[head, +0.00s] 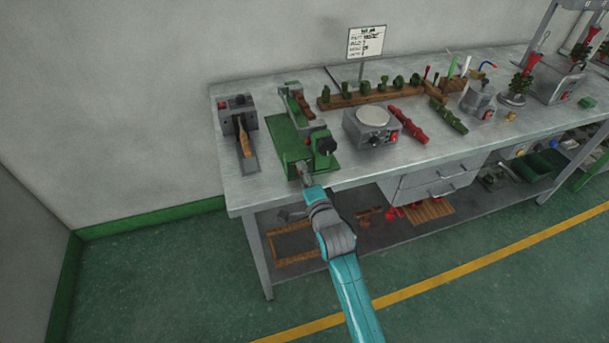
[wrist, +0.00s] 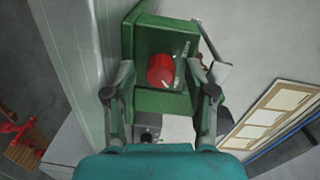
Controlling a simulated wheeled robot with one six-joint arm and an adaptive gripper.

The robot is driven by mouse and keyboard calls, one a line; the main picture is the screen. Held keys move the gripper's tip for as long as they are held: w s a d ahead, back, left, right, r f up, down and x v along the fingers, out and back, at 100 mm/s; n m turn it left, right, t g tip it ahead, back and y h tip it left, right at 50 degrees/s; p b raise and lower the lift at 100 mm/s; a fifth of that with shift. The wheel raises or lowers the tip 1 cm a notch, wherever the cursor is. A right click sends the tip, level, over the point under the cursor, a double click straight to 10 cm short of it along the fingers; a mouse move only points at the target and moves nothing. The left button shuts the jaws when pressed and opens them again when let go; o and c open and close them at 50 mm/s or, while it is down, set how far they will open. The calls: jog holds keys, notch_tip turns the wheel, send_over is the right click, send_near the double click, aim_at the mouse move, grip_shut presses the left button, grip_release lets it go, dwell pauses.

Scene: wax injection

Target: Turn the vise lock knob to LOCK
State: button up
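The vise (head: 292,150) is a green and grey machine at the left part of the workbench. In the wrist view its green body (wrist: 146,42) carries a round red knob (wrist: 160,72), which I take to be the lock knob. A pale pointer mark shows near the knob's lower right edge, and a pale mark on the green face is up and right of it. My gripper (head: 304,174) is at the vise's front side. In the wrist view my gripper (wrist: 161,66) is open, with one finger on each side of the knob. Contact cannot be told.
A black knob (head: 326,146) sits at the vise's right. A grey device with a wooden handle (head: 244,142) stands left of it, and a hotplate-like unit (head: 371,127) to the right. The workbench front edge and drawers (head: 440,180) lie close to my arm.

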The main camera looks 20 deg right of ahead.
jog(key=s, duration=1.2)
jog(key=shift+r, duration=0.25)
jog(key=s+f+n+g, duration=0.1)
jog(key=s+f+n, duration=0.25)
jog(key=s, duration=0.75)
jog(key=s+f+n, duration=0.3)
jog(key=s+n, duration=0.1)
jog(key=s, duration=0.7)
jog(key=s+r+n, duration=0.2)
jog(key=s+n, duration=0.2)
jog(key=s, duration=0.6)
jog(key=s+r+n+g, duration=0.1)
jog(key=s+r+n, duration=0.2)
jog(key=s, duration=0.6)
jog(key=shift+s+n+g, duration=0.3)
jog(key=shift+s+n, duration=0.1)
jog(key=shift+n, duration=0.35)
